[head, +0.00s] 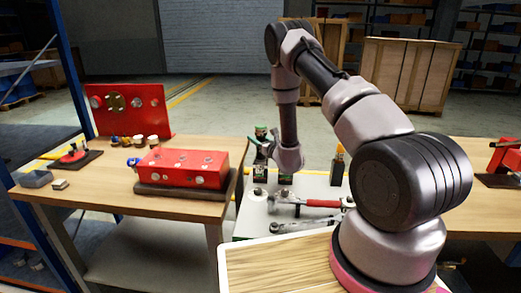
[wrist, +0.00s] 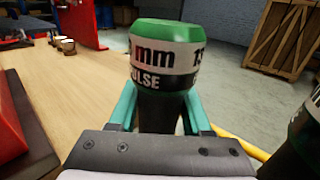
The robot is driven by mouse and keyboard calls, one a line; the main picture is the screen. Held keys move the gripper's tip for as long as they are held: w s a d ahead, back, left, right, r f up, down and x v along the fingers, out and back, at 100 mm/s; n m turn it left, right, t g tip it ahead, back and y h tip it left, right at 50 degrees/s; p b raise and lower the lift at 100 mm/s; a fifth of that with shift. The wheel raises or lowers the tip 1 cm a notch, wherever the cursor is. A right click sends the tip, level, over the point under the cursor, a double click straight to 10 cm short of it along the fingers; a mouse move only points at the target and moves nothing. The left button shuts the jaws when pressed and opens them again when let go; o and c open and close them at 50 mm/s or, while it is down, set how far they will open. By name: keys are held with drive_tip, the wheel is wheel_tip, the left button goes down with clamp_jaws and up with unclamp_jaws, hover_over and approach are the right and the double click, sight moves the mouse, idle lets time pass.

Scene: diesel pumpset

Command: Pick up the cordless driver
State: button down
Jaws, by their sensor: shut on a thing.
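My gripper (wrist: 160,112) is shut on a cordless driver (wrist: 164,58). Its teal fingers press on both sides of the driver's dark body. The driver has a green top and a white band with "mm" and "PULSE" lettering, and looks upright. A second dark, green-marked thing (wrist: 300,125) stands close by at the right edge of the wrist view, partly cut off. In the head view the driver's green top (head: 260,132) shows beside my wrist, above the light grey table. My wrist hides part of it, and I cannot tell whether its base touches the table.
The grey table (head: 318,187) also bears a red-handled tool (head: 322,203), a grey wrench-like tool (head: 305,223) and a dark and orange bottle-like thing (head: 338,165). A wooden bench at left holds a red block (head: 181,168). Wooden crates (head: 409,72) stand behind.

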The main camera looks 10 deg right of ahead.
drive_tip(key=shift+r, duration=0.1)
wheel_tip(320, 180, up, 18)
idle(0.6)
drive_tip(key=c, duration=1.2)
unclamp_jaws()
drive_tip(key=shift+c, duration=0.2)
clamp_jaws()
